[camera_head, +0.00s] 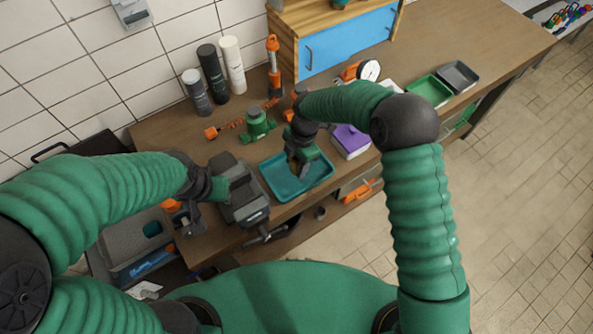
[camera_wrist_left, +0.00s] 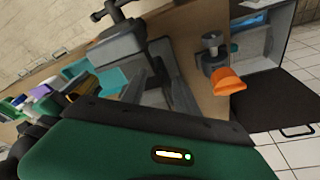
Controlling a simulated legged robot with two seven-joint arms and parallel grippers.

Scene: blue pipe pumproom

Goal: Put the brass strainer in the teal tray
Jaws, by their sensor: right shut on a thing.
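The teal tray (camera_head: 268,180) lies on the workbench near its front edge, left of a purple-topped box. My right gripper (camera_head: 298,168) reaches down over the tray and is shut on the brass strainer (camera_head: 292,163). Only a small brownish part of the strainer shows beside the dark fingers; the rest is hidden. I cannot tell whether it touches the tray floor. In the left wrist view the tray (camera_wrist_left: 74,69) shows small behind the vise. My left gripper (camera_wrist_left: 155,82) appears open and empty beside the grey vise; its fingers are dark bars there.
The grey vise (camera_head: 243,193) stands just left of the tray. A green valve-like part (camera_head: 258,124) is behind it. The purple-topped box (camera_head: 351,139) is close on the right. Green (camera_head: 430,90) and grey (camera_head: 458,76) trays sit farther right. Tall canisters (camera_head: 212,83) stand by the wall.

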